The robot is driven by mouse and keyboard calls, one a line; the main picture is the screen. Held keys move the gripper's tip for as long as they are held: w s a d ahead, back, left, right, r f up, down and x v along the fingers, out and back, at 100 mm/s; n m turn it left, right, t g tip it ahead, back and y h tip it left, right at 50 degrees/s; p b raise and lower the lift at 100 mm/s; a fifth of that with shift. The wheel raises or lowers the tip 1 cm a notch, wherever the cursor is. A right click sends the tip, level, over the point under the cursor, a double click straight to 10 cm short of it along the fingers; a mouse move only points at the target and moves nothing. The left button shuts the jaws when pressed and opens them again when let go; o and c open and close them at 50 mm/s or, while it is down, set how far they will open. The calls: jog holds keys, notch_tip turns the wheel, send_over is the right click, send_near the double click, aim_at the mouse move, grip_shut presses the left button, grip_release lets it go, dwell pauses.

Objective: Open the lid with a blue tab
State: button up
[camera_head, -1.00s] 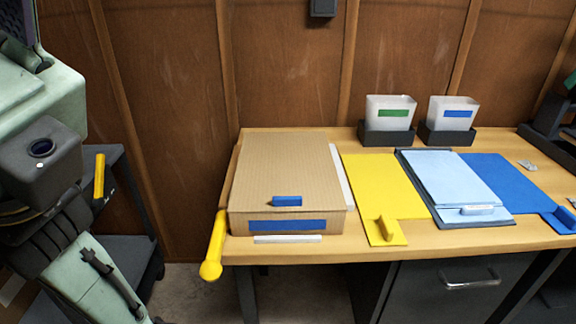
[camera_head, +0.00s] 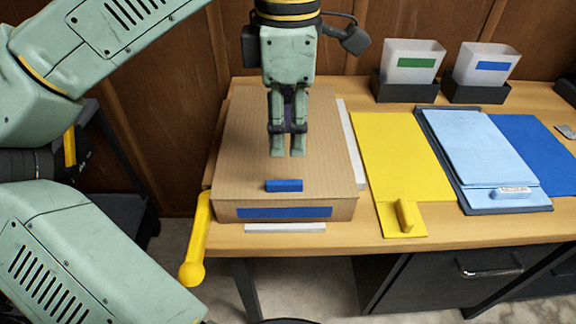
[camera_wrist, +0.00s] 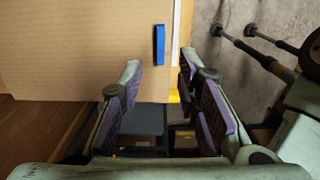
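A closed brown cardboard box (camera_head: 240,150) sits at the left of the wooden table. A small blue tab (camera_head: 284,185) stands on its lid near the front edge. The front face carries a blue label strip (camera_head: 285,212). My gripper (camera_head: 288,154) points down over the lid, just behind the tab in the head view. In the wrist view, my gripper (camera_wrist: 159,67) has its two fingers apart with nothing between them. The blue tab (camera_wrist: 159,45) shows beyond the fingertips, apart from them. The box lid (camera_wrist: 80,45) fills the upper left there.
A yellow handle-like bar (camera_head: 198,235) sticks out at the table's left front corner. Right of the box lie a yellow panel (camera_head: 385,150) and a clipboard with light blue sheets (camera_head: 470,150). Two labelled bins (camera_head: 411,62) (camera_head: 486,66) stand behind.

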aim_at(288, 182)
notch_tip(288, 182, down, 10)
jog(key=shift+r, duration=0.2)
grip_shut()
dwell(0.4)
dwell(0.5)
